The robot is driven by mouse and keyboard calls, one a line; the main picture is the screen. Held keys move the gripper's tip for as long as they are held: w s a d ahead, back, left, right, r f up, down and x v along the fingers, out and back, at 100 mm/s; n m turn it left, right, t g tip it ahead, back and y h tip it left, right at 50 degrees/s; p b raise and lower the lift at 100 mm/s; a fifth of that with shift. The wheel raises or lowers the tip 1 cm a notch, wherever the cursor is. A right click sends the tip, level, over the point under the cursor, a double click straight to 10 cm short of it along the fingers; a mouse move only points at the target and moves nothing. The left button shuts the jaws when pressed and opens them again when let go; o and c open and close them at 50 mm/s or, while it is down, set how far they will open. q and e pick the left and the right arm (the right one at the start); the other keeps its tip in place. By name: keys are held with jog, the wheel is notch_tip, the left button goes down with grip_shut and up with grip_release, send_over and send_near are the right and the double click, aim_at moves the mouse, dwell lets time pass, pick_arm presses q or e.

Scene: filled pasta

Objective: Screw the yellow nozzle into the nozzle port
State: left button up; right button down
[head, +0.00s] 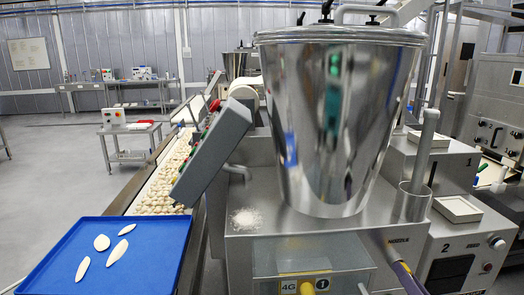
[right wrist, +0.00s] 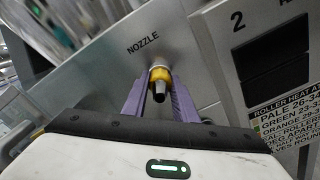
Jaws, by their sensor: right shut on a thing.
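The yellow nozzle (right wrist: 160,75), with a dark tip toward the camera, is between the purple fingers of my right gripper (right wrist: 160,90) in the right wrist view. The gripper is shut on it. The nozzle is at the grey machine panel, just below the printed word NOZZLE. The nozzle port is mostly hidden behind the nozzle, and I cannot tell how deep the nozzle sits in it. In the head view my right gripper (head: 408,279) shows only in part at the bottom edge, below the NOZZLE label. My left gripper is not in view.
A large steel hopper (head: 338,115) stands on the machine above the panel. A slanted control box (head: 211,152) and a conveyor with filled pasta (head: 165,185) are to its left. A blue tray (head: 140,240) with several pale pieces is at lower left. Unit 2 (head: 462,250) stands close on the right.

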jog(key=m, duration=0.2)
jog(key=shift+m, duration=0.3)
jog(key=m, duration=0.3)
jog(key=c, duration=1.4)
grip_release()
jog(key=shift+o, duration=0.2)
